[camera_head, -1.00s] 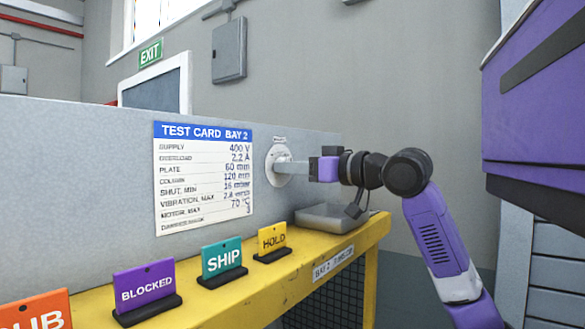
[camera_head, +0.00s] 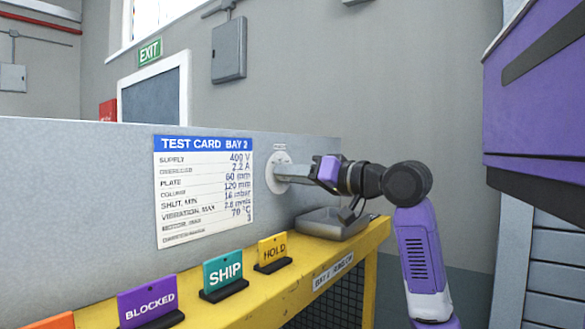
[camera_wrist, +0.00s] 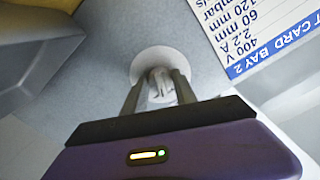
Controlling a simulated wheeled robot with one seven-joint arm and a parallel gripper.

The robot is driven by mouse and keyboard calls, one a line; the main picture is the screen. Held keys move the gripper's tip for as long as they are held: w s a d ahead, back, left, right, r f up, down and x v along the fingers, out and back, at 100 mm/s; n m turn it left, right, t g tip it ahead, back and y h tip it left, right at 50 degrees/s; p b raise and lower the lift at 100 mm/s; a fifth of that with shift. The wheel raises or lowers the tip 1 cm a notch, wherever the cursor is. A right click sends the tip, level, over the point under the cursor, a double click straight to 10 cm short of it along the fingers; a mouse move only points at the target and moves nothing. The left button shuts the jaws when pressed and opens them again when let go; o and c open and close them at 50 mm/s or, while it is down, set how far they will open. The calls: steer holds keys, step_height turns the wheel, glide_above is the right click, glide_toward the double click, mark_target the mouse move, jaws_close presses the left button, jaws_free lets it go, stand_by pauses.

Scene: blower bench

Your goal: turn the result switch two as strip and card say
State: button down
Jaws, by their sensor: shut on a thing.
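The result switch has a round white plate (camera_head: 273,181) on the grey panel, right of the test card (camera_head: 203,190). The plate also shows in the wrist view (camera_wrist: 147,60). My gripper (camera_head: 290,173) reaches it from the right, and its two fingers are shut on the switch knob (camera_wrist: 159,84) in the middle of the plate. The fingers partly hide the knob, so I cannot tell its pointing. The card is headed "TEST CARD BAY 2" and lists supply 400 V, 2.2 A, 60 mm, 120 mm and 70 °C. I cannot make out a strip.
Signs HOLD (camera_head: 273,252), SHIP (camera_head: 223,275) and BLOCKED (camera_head: 147,303) stand along the yellow bench (camera_head: 240,307). A grey tray (camera_head: 325,225) sits at the bench's right end, below my gripper. An orange sign (camera_head: 52,321) is cut off at lower left.

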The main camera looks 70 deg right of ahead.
steer(key=shift+m+p, duration=1.6)
steer(key=shift+m, duration=0.4)
steer(key=c, duration=1)
jaws_free()
steer(key=b+v, duration=0.2)
steer(key=v, duration=0.5)
steer(key=shift+s, duration=0.4)
